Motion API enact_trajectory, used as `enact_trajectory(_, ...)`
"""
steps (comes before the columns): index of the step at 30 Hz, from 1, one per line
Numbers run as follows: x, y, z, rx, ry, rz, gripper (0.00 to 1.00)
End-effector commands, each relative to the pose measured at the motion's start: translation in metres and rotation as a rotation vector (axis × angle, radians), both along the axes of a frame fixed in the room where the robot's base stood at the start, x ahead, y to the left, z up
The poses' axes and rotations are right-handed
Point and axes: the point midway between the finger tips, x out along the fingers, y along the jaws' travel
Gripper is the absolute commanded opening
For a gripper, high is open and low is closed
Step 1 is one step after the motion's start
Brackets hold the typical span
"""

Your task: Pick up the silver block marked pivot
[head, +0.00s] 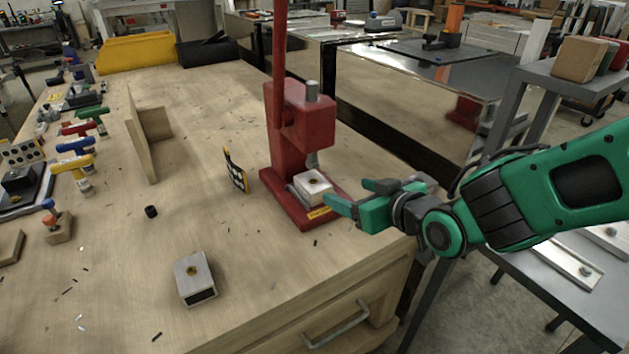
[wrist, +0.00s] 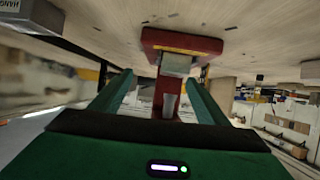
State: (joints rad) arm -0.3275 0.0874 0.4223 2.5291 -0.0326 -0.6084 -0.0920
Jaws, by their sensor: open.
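A silver block (head: 313,182) with a round hole in its top sits on the base of a red press (head: 300,115), below the ram. In the wrist view, which is upside down, this block (wrist: 177,65) shows between my fingers, beyond their tips. I cannot read a mark on it. A second silver block (head: 193,272) with a dark front face lies alone on the bench. My gripper (head: 350,195) is open and empty, just right of the press base.
The press ram (wrist: 170,103) and red base (wrist: 180,40) stand close around the first block. A yellow-edged plate (head: 235,170), a wooden bracket (head: 145,135) and a small black cylinder (head: 151,211) stand on the bench. The bench front is mostly clear.

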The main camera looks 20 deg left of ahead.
Motion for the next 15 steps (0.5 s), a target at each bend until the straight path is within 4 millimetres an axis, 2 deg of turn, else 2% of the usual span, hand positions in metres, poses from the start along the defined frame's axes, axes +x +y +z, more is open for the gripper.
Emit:
enact_trajectory(1, -0.007, 0.013, 0.001, 0.018, -0.008, 0.025, 0.69)
enact_trajectory(5, -0.012, 0.033, 0.003, 0.042, -0.021, 0.051, 0.69)
enact_trajectory(15, 0.008, 0.071, -0.013, 0.042, -0.021, 0.066, 0.69)
